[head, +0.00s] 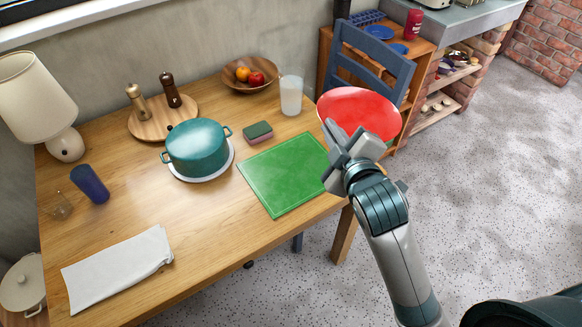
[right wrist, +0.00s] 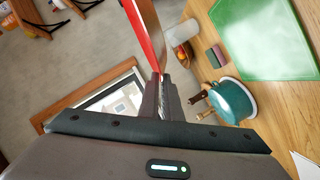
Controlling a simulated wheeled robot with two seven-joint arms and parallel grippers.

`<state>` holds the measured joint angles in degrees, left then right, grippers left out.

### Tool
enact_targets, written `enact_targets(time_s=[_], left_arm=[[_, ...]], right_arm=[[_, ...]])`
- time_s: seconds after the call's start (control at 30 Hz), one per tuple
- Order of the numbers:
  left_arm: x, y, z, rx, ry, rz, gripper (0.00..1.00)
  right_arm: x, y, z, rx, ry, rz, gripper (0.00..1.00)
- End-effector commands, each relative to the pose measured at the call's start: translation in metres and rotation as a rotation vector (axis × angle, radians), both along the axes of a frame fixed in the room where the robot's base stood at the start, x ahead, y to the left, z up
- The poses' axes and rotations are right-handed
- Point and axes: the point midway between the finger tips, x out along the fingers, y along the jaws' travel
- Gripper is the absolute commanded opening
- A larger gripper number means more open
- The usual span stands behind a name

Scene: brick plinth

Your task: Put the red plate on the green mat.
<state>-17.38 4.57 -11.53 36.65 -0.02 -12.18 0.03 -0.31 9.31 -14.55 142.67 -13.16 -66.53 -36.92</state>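The red plate (head: 368,108) is in my right gripper (head: 350,150), which is shut on its near rim. The plate is in the air beyond the table's right edge, in front of the blue chair. In the right wrist view the plate (right wrist: 143,32) shows nearly edge-on, rising from between the fingers (right wrist: 163,95). The green mat (head: 285,178) lies flat and bare on the table, left of the gripper. It also shows in the right wrist view (right wrist: 262,40). My left gripper is not in view.
On the wooden table (head: 215,245), a teal pot (head: 197,147) stands left of the mat. A sponge (head: 257,131) and a glass (head: 291,95) are behind it.

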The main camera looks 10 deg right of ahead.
Motion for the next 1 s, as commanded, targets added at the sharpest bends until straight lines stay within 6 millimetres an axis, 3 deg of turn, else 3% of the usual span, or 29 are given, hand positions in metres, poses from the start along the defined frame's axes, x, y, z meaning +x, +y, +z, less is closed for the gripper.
enact_targets(time_s=[0.17,0.43,0.73,1.0], left_arm=[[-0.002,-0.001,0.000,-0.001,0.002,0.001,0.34],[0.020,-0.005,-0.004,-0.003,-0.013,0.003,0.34],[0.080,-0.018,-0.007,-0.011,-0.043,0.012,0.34],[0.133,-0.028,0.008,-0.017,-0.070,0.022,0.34]], right_arm=[[0.000,0.000,0.001,-0.001,-0.004,0.001,0.00],[0.003,0.002,-0.006,-0.010,-0.006,0.047,0.00],[0.007,0.010,-0.038,-0.034,-0.008,0.242,0.00],[-0.001,0.013,-0.076,-0.051,-0.015,0.451,0.00]])
